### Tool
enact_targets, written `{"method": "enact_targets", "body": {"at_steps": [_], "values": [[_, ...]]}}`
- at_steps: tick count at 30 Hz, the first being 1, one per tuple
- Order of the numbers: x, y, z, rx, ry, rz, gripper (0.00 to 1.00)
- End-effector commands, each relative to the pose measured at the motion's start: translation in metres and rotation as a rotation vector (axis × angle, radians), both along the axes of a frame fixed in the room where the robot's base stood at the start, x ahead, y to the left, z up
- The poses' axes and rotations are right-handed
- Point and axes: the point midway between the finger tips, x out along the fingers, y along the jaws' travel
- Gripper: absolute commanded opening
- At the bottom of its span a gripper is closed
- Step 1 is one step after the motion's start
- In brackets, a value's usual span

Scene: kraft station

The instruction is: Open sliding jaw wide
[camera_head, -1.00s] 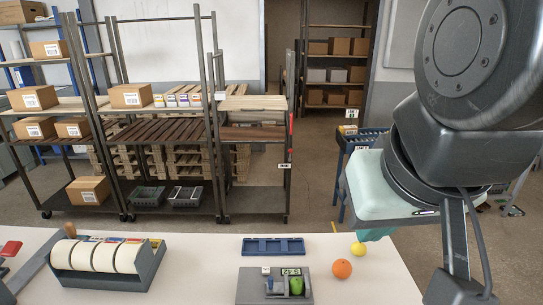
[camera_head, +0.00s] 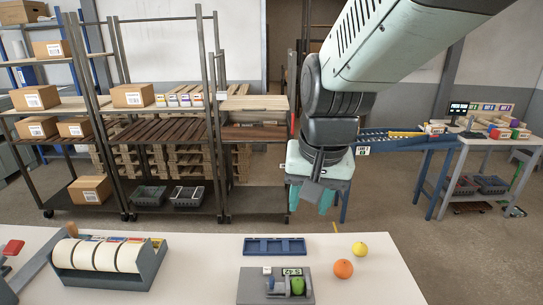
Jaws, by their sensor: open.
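A small grey vise-like fixture (camera_head: 255,286) stands on the white table at the bottom centre. A green apple-like object (camera_head: 297,286) sits in it, against its jaw parts. Which part is the sliding jaw is too small to tell. My gripper (camera_head: 312,205) hangs above and behind the fixture, pointing down, with its teal fingers apart and nothing between them.
A blue compartment tray (camera_head: 274,246) lies behind the fixture. An orange (camera_head: 343,268) and a yellow lemon-like fruit (camera_head: 359,248) lie to its right. A tape dispenser with white rolls (camera_head: 104,257) stands at left. The table (camera_head: 195,277) is clear between dispenser and fixture.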

Motion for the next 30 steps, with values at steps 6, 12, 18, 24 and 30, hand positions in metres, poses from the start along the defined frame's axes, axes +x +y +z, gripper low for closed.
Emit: {"method": "enact_targets", "body": {"at_steps": [6,12,18,24,30], "values": [[0.054,0.031,-0.086,-0.001,0.130,-0.067,0.42],[0.078,0.053,-0.167,-0.020,0.216,-0.124,0.42],[0.085,0.063,-0.211,-0.034,0.253,-0.156,0.42],[0.085,0.063,-0.230,-0.037,0.260,-0.161,0.42],[0.084,0.063,-0.267,-0.038,0.261,-0.161,0.42]]}}
